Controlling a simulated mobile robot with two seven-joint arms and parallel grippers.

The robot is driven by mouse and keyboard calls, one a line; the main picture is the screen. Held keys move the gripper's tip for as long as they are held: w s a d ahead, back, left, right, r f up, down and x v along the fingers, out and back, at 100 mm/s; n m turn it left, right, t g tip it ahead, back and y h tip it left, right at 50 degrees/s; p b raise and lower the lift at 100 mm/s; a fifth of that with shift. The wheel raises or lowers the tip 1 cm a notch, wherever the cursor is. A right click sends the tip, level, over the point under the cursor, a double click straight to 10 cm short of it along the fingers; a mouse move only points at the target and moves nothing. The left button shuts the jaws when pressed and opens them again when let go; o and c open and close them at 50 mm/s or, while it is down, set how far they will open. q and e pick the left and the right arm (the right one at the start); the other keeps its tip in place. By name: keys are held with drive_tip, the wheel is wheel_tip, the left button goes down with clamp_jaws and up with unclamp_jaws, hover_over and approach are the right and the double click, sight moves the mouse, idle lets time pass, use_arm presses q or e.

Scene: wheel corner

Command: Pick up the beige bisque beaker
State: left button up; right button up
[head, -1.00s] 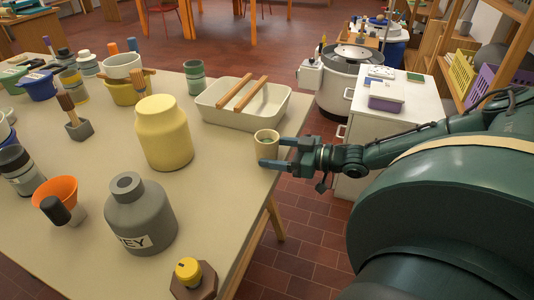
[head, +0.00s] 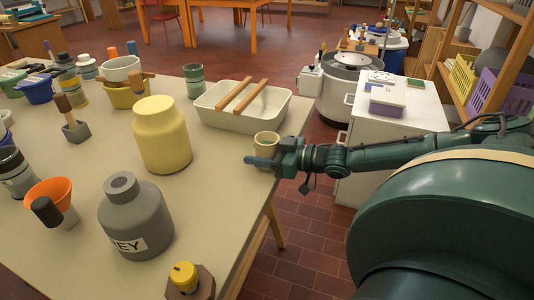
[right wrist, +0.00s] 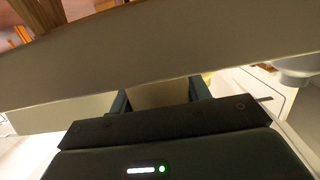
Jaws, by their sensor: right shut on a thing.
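The beige bisque beaker (head: 266,140) is a small, pale, open-topped cup at the right edge of the table, just in front of the white basin. My right gripper (head: 264,160) comes in from the right, low on the beaker, and is shut on it; a finger and the palm hide its lower part. In the right wrist view the beaker's beige wall (right wrist: 158,94) fills the gap between the two dark fingers. I cannot tell whether its base touches the table. My left gripper is not in view.
The white basin (head: 222,120) with two wooden sticks stands just behind. A yellow jar (head: 162,135) and a grey bottle (head: 137,215) stand to the left. A yellow-knobbed item (head: 186,279) is at the near edge. The tabletop (head: 215,190) between them is clear.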

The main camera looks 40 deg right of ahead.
drive_tip(key=c, duration=0.6)
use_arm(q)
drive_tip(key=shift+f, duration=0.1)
use_arm(e)
drive_tip(key=shift+r, duration=0.25)
use_arm(q)
drive_tip(key=p, duration=0.1)
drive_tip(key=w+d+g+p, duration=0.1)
drive_tip(key=p, duration=0.1)
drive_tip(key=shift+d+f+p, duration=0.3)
use_arm(e)
wheel_tip(320, 180, up, 10)
drive_tip(key=shift+f, duration=0.2)
